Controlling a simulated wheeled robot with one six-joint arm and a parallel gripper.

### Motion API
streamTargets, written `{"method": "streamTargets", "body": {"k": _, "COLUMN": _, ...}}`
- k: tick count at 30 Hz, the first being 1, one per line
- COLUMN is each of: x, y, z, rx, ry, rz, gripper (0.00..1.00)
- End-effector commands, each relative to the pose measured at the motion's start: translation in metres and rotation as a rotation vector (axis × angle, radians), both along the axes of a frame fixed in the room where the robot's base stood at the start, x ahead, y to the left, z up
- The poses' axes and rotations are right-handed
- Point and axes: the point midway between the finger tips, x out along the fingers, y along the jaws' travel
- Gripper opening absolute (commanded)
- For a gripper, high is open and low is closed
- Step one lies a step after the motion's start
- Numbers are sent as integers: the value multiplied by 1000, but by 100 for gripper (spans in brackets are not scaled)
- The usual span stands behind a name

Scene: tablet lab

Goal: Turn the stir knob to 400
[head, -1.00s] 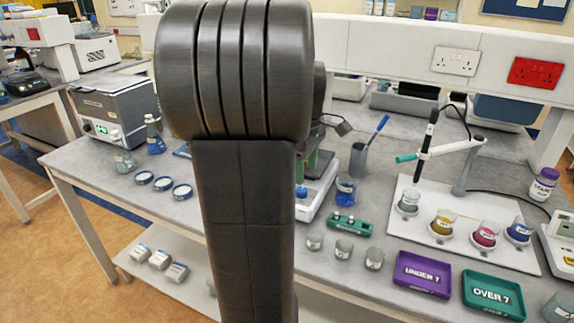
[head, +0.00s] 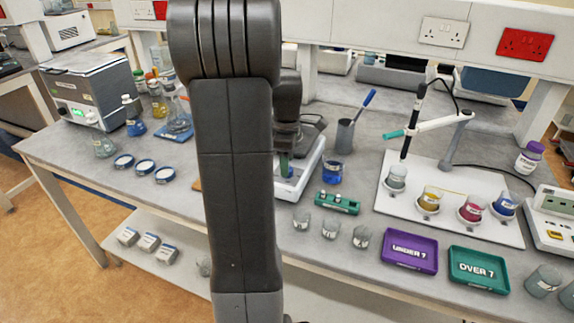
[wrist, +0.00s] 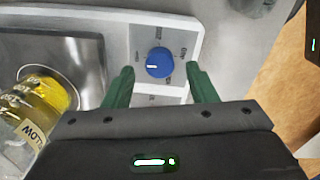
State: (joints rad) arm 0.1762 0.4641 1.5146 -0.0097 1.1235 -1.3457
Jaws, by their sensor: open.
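The blue stir knob (wrist: 159,62) is on the white control panel (wrist: 183,28) of a stirrer in the wrist view. Its white pointer mark points to the left of the picture; the small labels around it are too blurred to read. My gripper (wrist: 160,72) is open, with one green finger on each side of the knob and a gap on both sides. I cannot tell how high the fingertips are above the panel. In the head view my gripper (head: 285,165) is over the white stirrer (head: 309,172), mostly hidden by my arm, and the knob is not visible.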

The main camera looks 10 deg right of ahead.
Motion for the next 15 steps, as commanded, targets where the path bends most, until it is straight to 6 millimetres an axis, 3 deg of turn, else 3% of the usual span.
{"method": "streamTargets", "body": {"k": 6, "x": 0, "y": 0, "z": -19, "rx": 0, "ry": 1, "rz": 0, "gripper": 52}}
{"method": "streamTargets", "body": {"k": 15, "x": 1, "y": 0, "z": -21, "rx": 0, "ry": 0, "rz": 0, "gripper": 52}}
